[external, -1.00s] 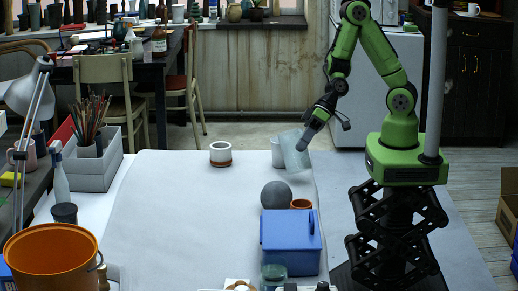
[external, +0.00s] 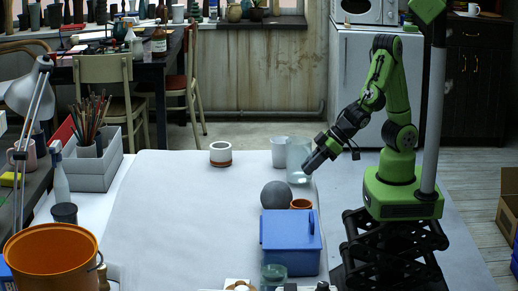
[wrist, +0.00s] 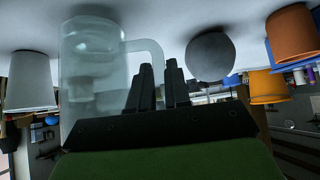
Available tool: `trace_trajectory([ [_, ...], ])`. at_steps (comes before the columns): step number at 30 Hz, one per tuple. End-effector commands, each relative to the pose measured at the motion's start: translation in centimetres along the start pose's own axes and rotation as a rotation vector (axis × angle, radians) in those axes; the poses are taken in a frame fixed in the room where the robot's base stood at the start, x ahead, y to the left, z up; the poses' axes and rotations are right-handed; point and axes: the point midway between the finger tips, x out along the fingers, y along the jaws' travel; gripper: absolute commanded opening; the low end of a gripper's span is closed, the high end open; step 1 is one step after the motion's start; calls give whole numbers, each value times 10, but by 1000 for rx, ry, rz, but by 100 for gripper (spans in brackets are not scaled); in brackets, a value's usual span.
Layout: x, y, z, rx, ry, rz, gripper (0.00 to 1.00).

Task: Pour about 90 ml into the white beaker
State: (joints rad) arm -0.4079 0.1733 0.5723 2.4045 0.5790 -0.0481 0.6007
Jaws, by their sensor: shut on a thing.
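The white beaker (external: 279,150) stands upright on the pale table, and it also shows at the left of the upside-down wrist view (wrist: 29,80). A clear jug with a handle (external: 298,163) is upright just right of the beaker; in the wrist view the jug (wrist: 90,65) and beaker appear apart. My gripper (external: 308,170) is shut on the jug's handle, with dark fingers (wrist: 158,85) around it. Some liquid seems to show in the jug, but its level is unclear. The beaker's inside is hidden.
A grey ball (external: 276,195), an orange pot (external: 301,204) and a blue box (external: 290,232) stand in front of the jug. A white cup with a terracotta band (external: 221,155) is to the left. An orange bucket (external: 55,262) is front left. The table's left middle is clear.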

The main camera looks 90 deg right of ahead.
Motion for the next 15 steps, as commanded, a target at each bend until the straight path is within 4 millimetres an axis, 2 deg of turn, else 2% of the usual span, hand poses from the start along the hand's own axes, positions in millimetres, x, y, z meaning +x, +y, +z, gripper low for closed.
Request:
trace_trajectory([
  [3, 4, -4, 5, -31, 9, 26, 0],
  [15, 3, -4, 4, -41, 14, 40, 0],
])
